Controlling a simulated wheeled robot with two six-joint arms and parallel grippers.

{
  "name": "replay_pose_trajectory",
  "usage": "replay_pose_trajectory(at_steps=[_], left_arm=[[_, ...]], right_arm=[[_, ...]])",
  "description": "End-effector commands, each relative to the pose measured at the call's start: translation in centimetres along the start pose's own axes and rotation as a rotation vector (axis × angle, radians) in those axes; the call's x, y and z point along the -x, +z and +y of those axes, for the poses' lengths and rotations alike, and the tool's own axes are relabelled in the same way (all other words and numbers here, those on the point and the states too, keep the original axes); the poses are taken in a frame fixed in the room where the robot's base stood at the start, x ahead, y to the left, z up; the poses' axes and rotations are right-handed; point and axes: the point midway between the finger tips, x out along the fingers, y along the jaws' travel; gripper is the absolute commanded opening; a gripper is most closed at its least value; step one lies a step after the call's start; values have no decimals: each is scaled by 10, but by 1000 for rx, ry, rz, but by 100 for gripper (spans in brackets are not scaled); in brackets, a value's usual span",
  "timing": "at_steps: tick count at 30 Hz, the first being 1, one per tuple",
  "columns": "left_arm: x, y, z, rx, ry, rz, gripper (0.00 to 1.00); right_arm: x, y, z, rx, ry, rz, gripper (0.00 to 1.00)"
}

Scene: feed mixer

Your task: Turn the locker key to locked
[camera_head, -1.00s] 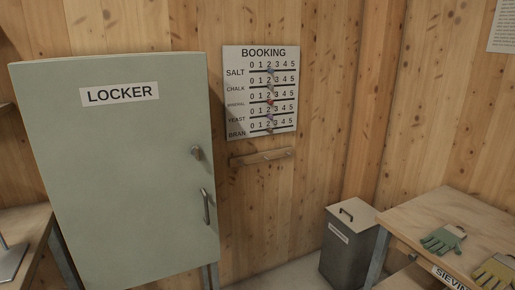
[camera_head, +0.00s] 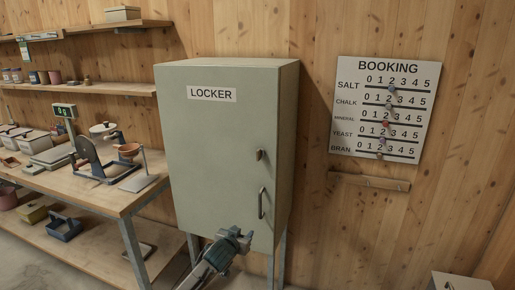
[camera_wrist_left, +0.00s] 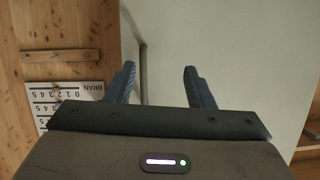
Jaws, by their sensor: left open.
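The grey-green locker (camera_head: 215,135) stands shut against the wooden wall, with a LOCKER label on its door. The key (camera_head: 259,155) sits in the lock on the right side of the door, above the bar handle (camera_head: 262,203). My left gripper (camera_head: 243,236) is open in front of the lower door, below the key and handle. In the left wrist view the open fingers (camera_wrist_left: 160,82) face the pale door, and the handle (camera_wrist_left: 142,72) shows between them. The key is not clear there. My right gripper is in neither view.
A workbench (camera_head: 115,196) with a scale and trays stands left of the locker, under wall shelves (camera_head: 85,88). The BOOKING board (camera_head: 390,110) and a peg rail (camera_head: 370,181) hang on the wall to the right. A lidded bin (camera_head: 460,282) shows at lower right.

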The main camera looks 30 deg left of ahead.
Motion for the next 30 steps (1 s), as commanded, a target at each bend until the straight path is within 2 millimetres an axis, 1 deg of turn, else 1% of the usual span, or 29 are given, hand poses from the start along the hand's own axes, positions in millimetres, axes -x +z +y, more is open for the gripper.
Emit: replay_pose_trajectory(at_steps=[1,2,3,6,9,12,14,17,24,30], left_arm=[[10,-61,-4,10,1,79,48],[15,-89,-5,19,3,119,48],[24,-122,-6,31,6,168,48],[44,-184,-8,53,15,261,48],[58,-220,-8,66,22,318,48],[62,-236,-8,75,26,341,48],[60,-240,-8,76,26,345,48],[48,-245,-8,78,26,345,48],[7,-259,-7,78,27,342,48],[-21,-267,-7,75,26,342,48]], right_arm=[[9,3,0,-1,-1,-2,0],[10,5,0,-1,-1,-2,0],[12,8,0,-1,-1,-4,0],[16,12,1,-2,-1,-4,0],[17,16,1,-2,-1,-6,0],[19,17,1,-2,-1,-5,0],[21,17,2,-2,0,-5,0],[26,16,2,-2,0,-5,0],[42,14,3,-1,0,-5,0],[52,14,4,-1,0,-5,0]])
